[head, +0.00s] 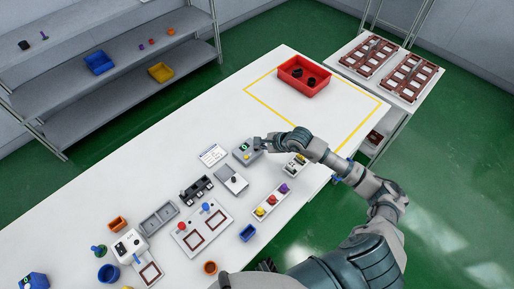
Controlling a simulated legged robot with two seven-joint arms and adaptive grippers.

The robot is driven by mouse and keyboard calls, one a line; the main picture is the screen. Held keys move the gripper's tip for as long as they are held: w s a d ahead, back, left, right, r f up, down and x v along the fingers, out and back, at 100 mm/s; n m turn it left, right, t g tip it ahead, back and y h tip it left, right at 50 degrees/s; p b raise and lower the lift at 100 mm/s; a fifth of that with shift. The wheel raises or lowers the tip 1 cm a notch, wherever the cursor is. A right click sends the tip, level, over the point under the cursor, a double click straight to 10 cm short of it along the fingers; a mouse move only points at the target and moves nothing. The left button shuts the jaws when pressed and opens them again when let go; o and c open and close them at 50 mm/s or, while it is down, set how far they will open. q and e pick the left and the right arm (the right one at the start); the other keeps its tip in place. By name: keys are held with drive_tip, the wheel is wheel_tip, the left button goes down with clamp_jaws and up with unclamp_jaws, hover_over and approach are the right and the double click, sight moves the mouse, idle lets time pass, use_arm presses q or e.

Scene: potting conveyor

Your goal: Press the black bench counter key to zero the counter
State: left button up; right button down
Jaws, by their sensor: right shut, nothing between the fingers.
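The bench counter is a small grey box (243,155) with a dark, green-lit display, standing on the white bench (180,150). My right gripper (260,143) is shut and empty. It is at the right side of the counter, with its fingertips at or just over the box's right part. I cannot tell whether they touch it. The black key is not clearly visible; the fingers may cover it. My left gripper is not in view.
Left of the counter are a white card (212,155) and a grey device (232,180). A panel with coloured knobs (271,202) lies nearer. A red tray (300,80) stands farther back inside a yellow outline. The bench between tray and counter is clear.

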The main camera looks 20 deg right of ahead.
sight(256, 150)
drive_tip(key=shift+a+r, duration=0.65)
drive_tip(key=shift+a, duration=0.35)
drive_tip(key=shift+d+f, duration=0.15)
drive_tip(key=shift+d, duration=0.65)
drive_tip(key=r+p, duration=0.1)
drive_tip(key=r, duration=0.1)
drive_tip(key=a+r+p, duration=0.1)
drive_tip(key=r, duration=0.1)
drive_tip(key=shift+a+r+p, duration=0.2)
drive_tip(key=shift+p, duration=0.1)
drive_tip(key=shift+d+r, duration=0.1)
drive_tip(key=shift+r, duration=0.4)
drive_tip(key=shift+d+f, duration=0.2)
drive_tip(key=shift+d, duration=0.3)
drive_tip(key=shift+a+r, duration=0.1)
drive_tip(key=shift+a, duration=0.35)
